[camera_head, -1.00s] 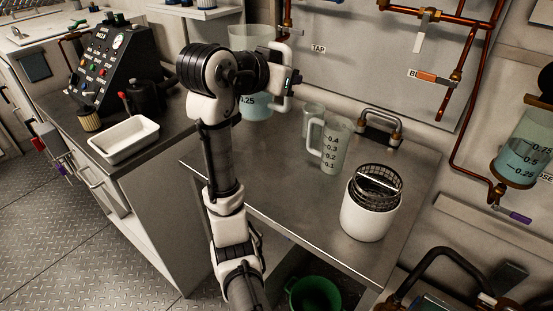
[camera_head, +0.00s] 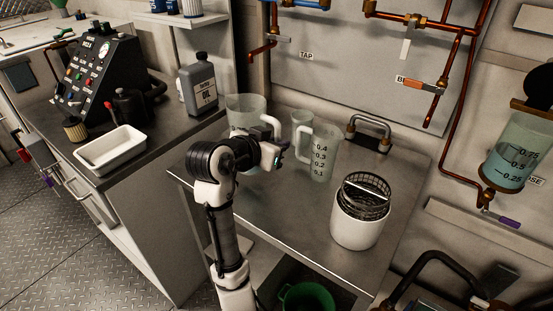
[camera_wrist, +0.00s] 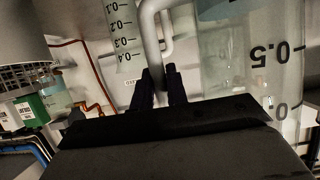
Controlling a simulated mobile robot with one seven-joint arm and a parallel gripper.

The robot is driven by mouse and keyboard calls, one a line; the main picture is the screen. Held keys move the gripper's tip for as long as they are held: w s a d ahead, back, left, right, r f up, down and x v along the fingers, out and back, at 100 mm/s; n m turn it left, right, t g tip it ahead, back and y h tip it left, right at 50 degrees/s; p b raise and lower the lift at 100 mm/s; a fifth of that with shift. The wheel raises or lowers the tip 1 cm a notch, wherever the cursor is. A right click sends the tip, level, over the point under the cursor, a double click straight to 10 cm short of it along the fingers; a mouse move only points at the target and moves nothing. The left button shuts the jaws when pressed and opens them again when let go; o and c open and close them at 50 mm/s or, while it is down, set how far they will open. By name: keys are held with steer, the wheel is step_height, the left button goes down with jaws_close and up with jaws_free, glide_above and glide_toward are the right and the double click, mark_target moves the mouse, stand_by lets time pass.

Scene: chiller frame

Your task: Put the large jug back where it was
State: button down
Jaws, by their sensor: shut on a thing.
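The large clear jug (camera_head: 243,104) is upright over the back left of the steel bench, partly hidden by my arm. Its base is hidden, so I cannot tell whether it touches the bench. My gripper (camera_head: 277,150) is shut on its pale handle. In the wrist view the handle (camera_wrist: 151,42) runs between the fingertips (camera_wrist: 160,74), and the jug wall (camera_wrist: 235,65) with its 0.5 mark fills the right side. The smaller jug (camera_head: 322,160), marked 0.1 to 0.4, stands just right of my gripper. It also shows in the wrist view (camera_wrist: 120,35).
A white pot with a black mesh basket (camera_head: 361,215) stands at the bench's front right. A grey oil bottle (camera_head: 198,84) and white tray (camera_head: 112,150) are on the left counter. The bench's front middle is clear.

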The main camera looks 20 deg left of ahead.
steer(key=shift+f, duration=2.4)
steer(key=shift+f, duration=0.15)
steer(key=c, duration=1.4)
jaws_free()
